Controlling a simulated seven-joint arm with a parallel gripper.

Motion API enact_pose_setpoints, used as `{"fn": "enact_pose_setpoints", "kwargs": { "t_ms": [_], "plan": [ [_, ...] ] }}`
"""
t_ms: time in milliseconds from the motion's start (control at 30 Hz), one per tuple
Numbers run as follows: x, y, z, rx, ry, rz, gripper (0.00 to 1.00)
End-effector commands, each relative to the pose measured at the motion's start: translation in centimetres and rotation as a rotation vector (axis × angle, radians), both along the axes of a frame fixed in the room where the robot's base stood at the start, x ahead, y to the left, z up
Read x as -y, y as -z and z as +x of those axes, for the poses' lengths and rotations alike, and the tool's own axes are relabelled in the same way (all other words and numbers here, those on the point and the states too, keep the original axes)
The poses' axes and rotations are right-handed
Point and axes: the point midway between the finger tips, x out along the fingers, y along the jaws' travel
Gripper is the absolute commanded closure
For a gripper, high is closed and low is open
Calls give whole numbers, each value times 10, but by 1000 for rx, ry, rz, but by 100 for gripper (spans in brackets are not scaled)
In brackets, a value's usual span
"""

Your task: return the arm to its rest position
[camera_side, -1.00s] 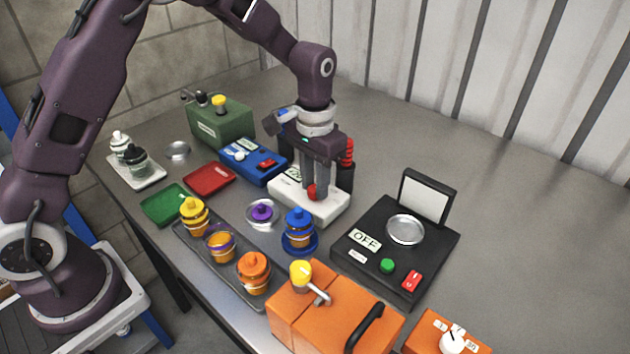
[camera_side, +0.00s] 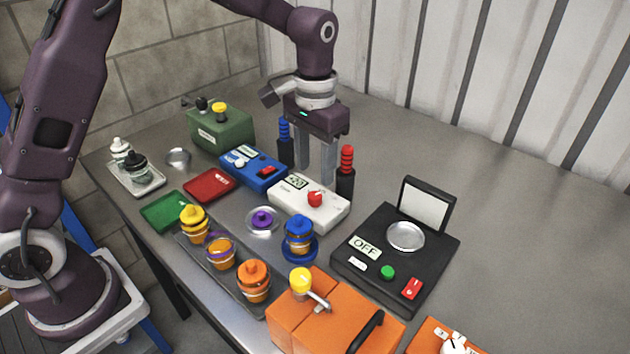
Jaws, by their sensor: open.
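My gripper (camera_side: 315,177) points straight down behind the white box (camera_side: 287,202) that has a red knob (camera_side: 315,198) and a small display. Its two grey fingers are apart with nothing between them. The fingertips are partly hidden by the white box, so I cannot tell how high they are above the table. A black holder with a blue top (camera_side: 284,145) stands left of the fingers, and one with a red top (camera_side: 346,174) stands right of them.
A blue box (camera_side: 253,171) and a green box (camera_side: 222,131) stand to the left. A black device reading OFF (camera_side: 395,255) is at right. Several capped cups sit on a dark tray (camera_side: 205,265) in front, near an orange case (camera_side: 335,320). The back of the table is clear.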

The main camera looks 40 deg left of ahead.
Motion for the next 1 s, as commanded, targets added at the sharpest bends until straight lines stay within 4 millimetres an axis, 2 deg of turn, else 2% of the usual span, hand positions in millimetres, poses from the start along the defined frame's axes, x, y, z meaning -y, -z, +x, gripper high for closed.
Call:
{"fn": "enact_pose_setpoints", "kwargs": {
  "t_ms": [100,367,467,567,600,667,700,800,900,1000],
  "plan": [
    [0,-9,0,-1,0,0,52],
    [0,-11,-1,1,-1,0,52],
    [-5,-35,-14,36,-10,-11,52],
    [-17,-84,-56,121,-30,-32,52],
    [-22,-103,-80,160,-37,-39,52],
    [-30,-123,-117,223,-48,-47,52],
    [-34,-133,-142,264,-54,-48,52],
    [-41,-140,-199,358,-66,-44,52],
    [-46,-132,-241,431,-76,-34,52],
    [-48,-123,-263,475,-83,-25,52]
  ]
}}
